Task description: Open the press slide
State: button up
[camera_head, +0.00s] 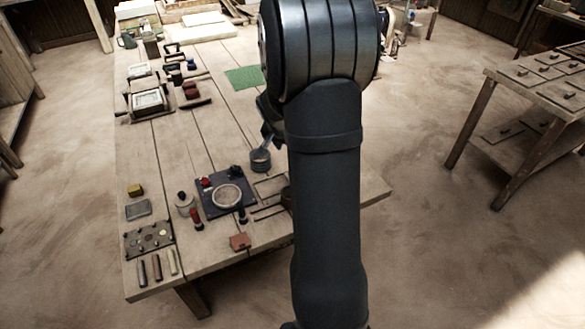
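What looks like the tile press sits near the front of the wooden table (215,110). It has a dark blue base (211,212), a round pale plate (228,195) on it and a red knob (205,182). Thin rails (268,210) extend to its right and pass behind my arm. I cannot tell which part is the slide or how far it is open. My dark arm stands upright across the middle of the view. Part of my gripper or wrist (270,128) shows at the arm's left edge, above and right of the press; its fingertips are hidden or unclear.
A sample tray (148,240) is at the front left. A green mat (244,77) lies farther back. The table centre is mostly clear.

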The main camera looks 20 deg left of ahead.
jog(key=x, duration=1.1)
jog(key=a+x, duration=0.1)
jog(key=x, duration=0.5)
jog(key=shift+s+a+f, duration=0.1)
jog(key=shift+f, duration=0.35)
